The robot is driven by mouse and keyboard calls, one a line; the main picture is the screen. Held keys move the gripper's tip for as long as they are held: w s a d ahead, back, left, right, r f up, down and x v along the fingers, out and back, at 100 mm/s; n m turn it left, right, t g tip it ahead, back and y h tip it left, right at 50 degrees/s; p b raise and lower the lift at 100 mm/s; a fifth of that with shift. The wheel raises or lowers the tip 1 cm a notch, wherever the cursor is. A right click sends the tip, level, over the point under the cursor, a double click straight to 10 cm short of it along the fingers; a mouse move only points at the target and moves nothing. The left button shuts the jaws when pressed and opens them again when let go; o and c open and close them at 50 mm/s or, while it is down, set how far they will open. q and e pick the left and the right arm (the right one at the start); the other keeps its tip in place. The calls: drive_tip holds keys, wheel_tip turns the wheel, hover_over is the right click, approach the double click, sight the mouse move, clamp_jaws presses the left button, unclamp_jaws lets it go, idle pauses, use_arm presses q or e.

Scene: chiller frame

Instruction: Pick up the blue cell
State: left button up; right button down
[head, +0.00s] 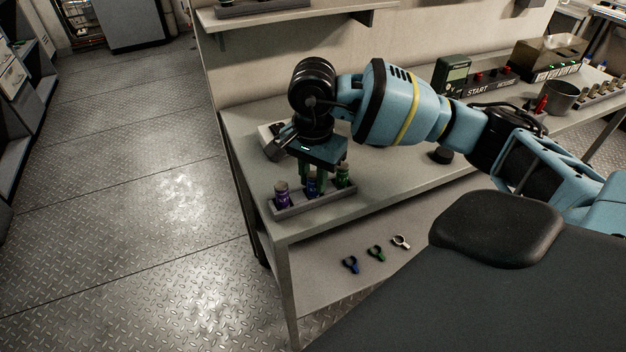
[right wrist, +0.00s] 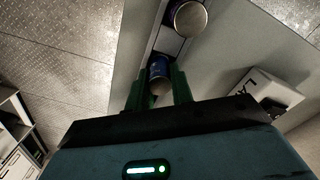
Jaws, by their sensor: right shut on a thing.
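The blue cell (head: 311,188) stands in the middle of a small grey rack (head: 314,203) at the near-left end of the bench, between the purple cell (head: 282,195) and the green cell (head: 343,176). My right gripper (head: 312,181) points down over the rack with its green fingers shut on the blue cell, which is still in the rack. In the right wrist view the blue cell (right wrist: 160,74) sits between the two fingers (right wrist: 159,88). A neighbouring metal-capped cell (right wrist: 187,19) shows beyond it. My left gripper is out of view.
A white device (head: 270,141) stands behind my gripper. Blue (head: 350,264), green (head: 377,253) and white (head: 401,241) clips lie on the lower shelf. A START/RESCUE-type button panel (head: 490,82) and a metal cup (head: 562,97) stand farther right. Open floor lies left.

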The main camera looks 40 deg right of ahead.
sight(313, 174)
drive_tip(key=shift+r, duration=0.1)
drive_tip(key=shift+r, duration=0.6)
wheel_tip(313, 174, up, 2)
drive_tip(key=shift+r, duration=0.2)
drive_tip(key=s+r+b, duration=0.1)
drive_tip(key=s+b, duration=0.1)
drive_tip(key=s, duration=1.4)
drive_tip(key=shift+d, duration=0.2)
drive_tip(key=shift+r, duration=0.15)
